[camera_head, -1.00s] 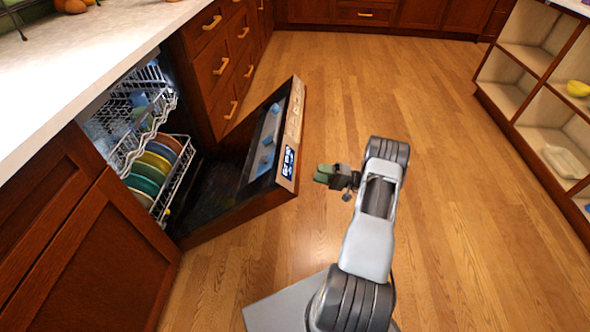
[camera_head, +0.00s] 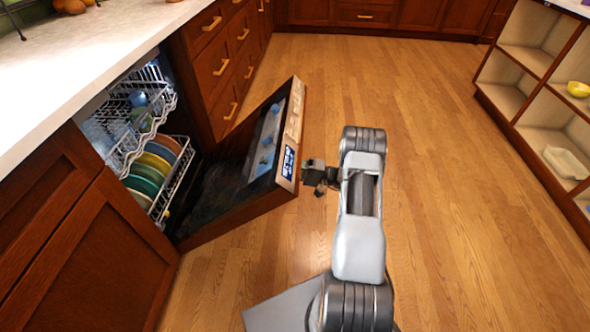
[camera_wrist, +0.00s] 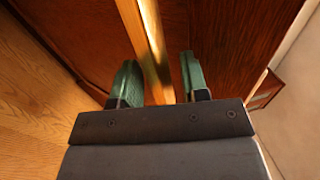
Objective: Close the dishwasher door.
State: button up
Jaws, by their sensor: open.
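The dishwasher door (camera_head: 268,178) hangs partly open, tilted out from the bay, its wooden top edge and small display facing up. In the wrist view, my gripper (camera_wrist: 158,80) has two green fingers apart, pointing at the door's dark wooden outer face (camera_wrist: 85,35). A brass-coloured bar (camera_wrist: 148,45), which looks like the door handle, runs between the fingers. I cannot tell whether they touch it.
The lower rack (camera_head: 178,190) holds several coloured plates inside the bay, and an upper rack (camera_head: 150,85) sits above. Drawers (camera_head: 225,60) stand behind the door. Open shelves (camera_head: 540,100) stand at the right. The wooden floor (camera_head: 450,200) between is clear.

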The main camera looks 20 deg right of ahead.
grip_shut()
jog(key=shift+r, duration=0.1)
dwell(0.3)
